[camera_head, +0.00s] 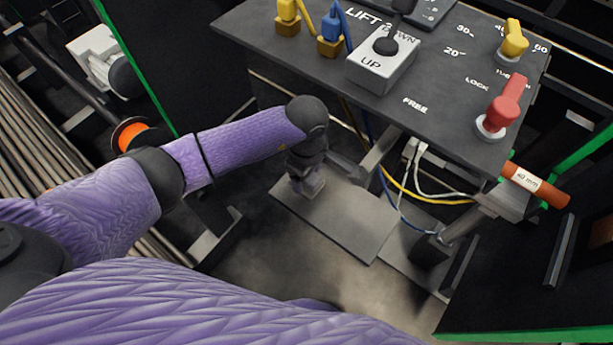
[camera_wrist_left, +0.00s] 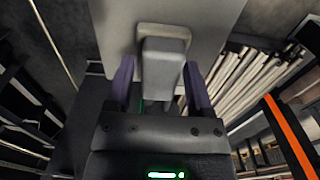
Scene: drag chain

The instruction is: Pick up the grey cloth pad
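My left gripper (camera_head: 304,178) points down at a flat grey plate (camera_head: 345,222) in the head view. A small grey piece, seemingly the grey cloth pad (camera_head: 314,188), shows at its tip, mostly hidden by the gripper. In the left wrist view, a rounded grey block that appears to be the pad (camera_wrist_left: 165,68) lies between the two purple fingers of the left gripper (camera_wrist_left: 160,88). The fingers are apart, one on each side of it. A narrow gap shows at the left finger; contact at the right finger is unclear. My right gripper does not show.
A dark control panel (camera_head: 430,105) with coloured levers overhangs behind the plate. Yellow, white and blue cables (camera_head: 432,193) hang to the right of the gripper. An orange tube marked 40 mm (camera_head: 537,186) is farther right. Long rods (camera_head: 40,140) lie at the left.

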